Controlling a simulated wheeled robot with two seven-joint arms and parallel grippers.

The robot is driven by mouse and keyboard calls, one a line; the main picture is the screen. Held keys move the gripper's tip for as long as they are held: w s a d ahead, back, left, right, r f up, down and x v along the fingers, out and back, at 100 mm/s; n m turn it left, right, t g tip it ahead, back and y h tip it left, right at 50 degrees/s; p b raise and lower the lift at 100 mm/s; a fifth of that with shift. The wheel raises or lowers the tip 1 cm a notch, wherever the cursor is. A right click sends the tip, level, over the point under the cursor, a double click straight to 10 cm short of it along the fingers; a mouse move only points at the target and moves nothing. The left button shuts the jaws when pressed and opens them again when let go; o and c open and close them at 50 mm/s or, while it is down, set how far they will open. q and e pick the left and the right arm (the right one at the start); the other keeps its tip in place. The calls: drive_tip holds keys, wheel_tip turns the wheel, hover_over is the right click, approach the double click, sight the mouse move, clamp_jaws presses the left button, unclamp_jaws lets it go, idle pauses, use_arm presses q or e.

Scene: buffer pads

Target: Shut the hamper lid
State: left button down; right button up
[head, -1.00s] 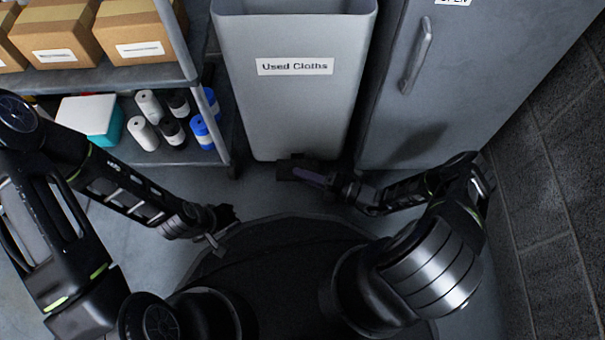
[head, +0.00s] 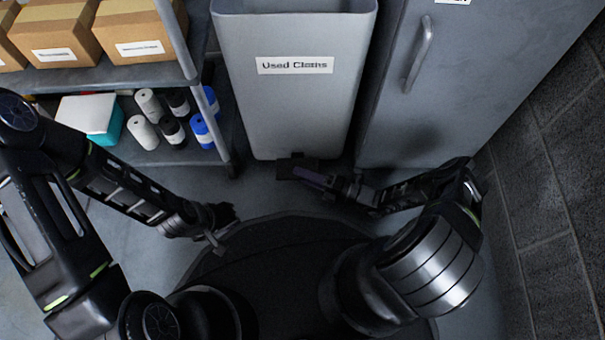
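The hamper (head: 300,105) is a tall grey bin labelled "Used Cloths", standing upright at the top middle of the head view. Its top rim is at the upper picture edge; I see part of the opening, but no lid shows. My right gripper (head: 290,170) is low in front of the hamper's base, pointing left; its fingers are dark and I cannot tell whether they are open. My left gripper (head: 222,228) is at the lower left, well away from the hamper, above my base; its finger state is unclear.
A grey shelf (head: 100,77) with cardboard boxes (head: 140,30) stands left of the hamper. Rolls (head: 145,132) and a teal-and-white box (head: 90,117) are on its lower level. A grey cabinet (head: 470,80) with a handle (head: 417,55) stands right, beside a block wall (head: 555,170).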

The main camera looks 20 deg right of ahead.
drive_tip(key=shift+p+v, duration=0.5)
drive_tip(key=shift+v, duration=3.4)
drive_tip(key=shift+f, duration=0.1)
